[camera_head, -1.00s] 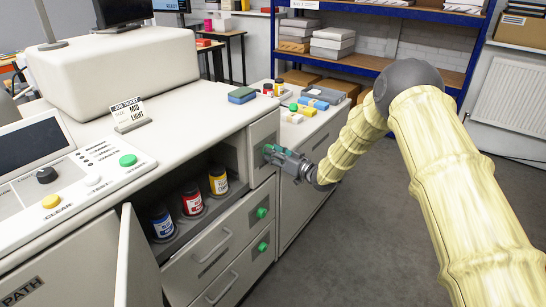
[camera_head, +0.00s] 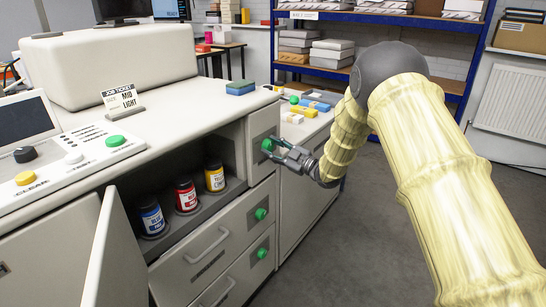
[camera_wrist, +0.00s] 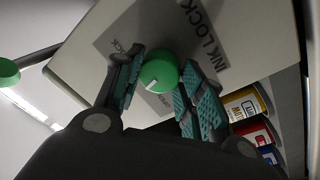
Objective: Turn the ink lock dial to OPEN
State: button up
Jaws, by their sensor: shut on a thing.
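The ink lock dial (camera_wrist: 160,75) is a round green knob with a white pointer mark, on a grey plate lettered INK LOCK in the wrist view. In the head view the dial (camera_head: 267,144) sits on the upper front panel of the white machine, right of the open ink compartment. My gripper (camera_head: 272,149) reaches it from the right. In the wrist view my gripper (camera_wrist: 155,88) has its teal-padded fingers on either side of the dial, shut on it. A LOCK label shows on the plate near the left finger.
Blue (camera_head: 151,217), red (camera_head: 186,196) and yellow (camera_head: 215,177) ink jars stand in the open compartment. Its door (camera_head: 105,250) hangs open at the lower left. Drawers with green knobs (camera_head: 261,214) lie below the dial. Grey floor is clear on the right.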

jog(key=n+b, duration=0.1)
jog(key=n, duration=0.1)
jog(key=n+b, duration=0.2)
jog(key=shift+w+d+f+y, duration=0.1)
jog(key=shift+f+y, duration=0.1)
jog(key=shift+y, duration=0.1)
jog(key=n+b, duration=0.2)
jog(key=n+g+b, duration=0.1)
jog(key=n+b, duration=0.1)
jog(key=shift+r+n, duration=0.2)
jog(key=shift+n, duration=0.1)
jog(key=o, duration=1)
jog(key=shift+o, duration=0.2)
jog(key=v, duration=1.2)
jog(key=shift+f, duration=0.15)
